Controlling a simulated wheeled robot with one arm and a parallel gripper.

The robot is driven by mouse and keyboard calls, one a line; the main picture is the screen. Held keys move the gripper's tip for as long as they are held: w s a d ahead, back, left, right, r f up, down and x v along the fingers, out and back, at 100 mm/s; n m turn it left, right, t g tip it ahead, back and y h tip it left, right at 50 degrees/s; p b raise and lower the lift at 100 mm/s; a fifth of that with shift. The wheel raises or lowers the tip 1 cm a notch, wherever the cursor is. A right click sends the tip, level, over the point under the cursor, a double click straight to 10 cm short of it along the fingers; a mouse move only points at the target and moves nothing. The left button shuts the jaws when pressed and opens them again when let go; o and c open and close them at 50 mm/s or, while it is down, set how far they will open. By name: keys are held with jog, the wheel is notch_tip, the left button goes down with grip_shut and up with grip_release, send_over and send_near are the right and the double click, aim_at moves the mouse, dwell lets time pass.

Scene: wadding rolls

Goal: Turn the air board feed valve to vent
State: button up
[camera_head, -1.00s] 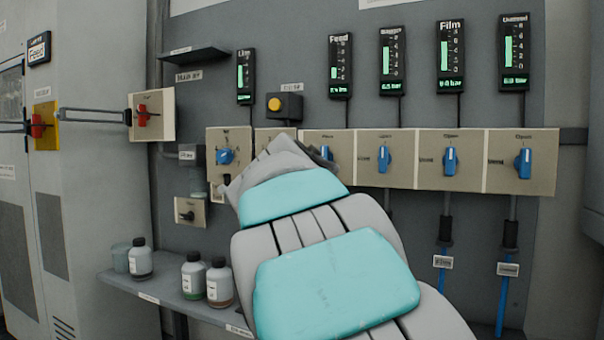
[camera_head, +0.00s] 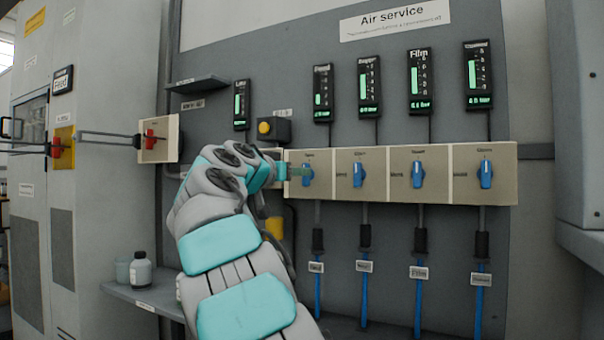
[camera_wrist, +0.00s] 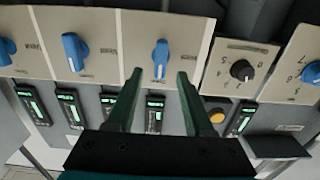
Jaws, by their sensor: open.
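The feed valve (camera_head: 307,178) is the leftmost of the blue-handled valves on the beige board, under the gauge marked Feed (camera_head: 322,95). Its blue handle stands upright, pointing at the upper label. In the wrist view, which is upside down, my open gripper (camera_wrist: 160,76) has one finger on each side of the feed valve handle (camera_wrist: 160,60). Gaps show on both sides, and I cannot tell whether either finger touches it. My arm hides the panels left of the valve.
More blue valves (camera_head: 417,174) sit close to the right on the same board, with blue hoses below. A yellow button box (camera_head: 265,128) is just up and left. A shelf (camera_head: 150,295) with a bottle (camera_head: 140,270) is lower left.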

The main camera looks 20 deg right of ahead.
jog(key=x, duration=0.4)
jog(key=shift+w+d, duration=0.2)
jog(key=shift+w, duration=0.1)
grip_shut()
dwell(0.4)
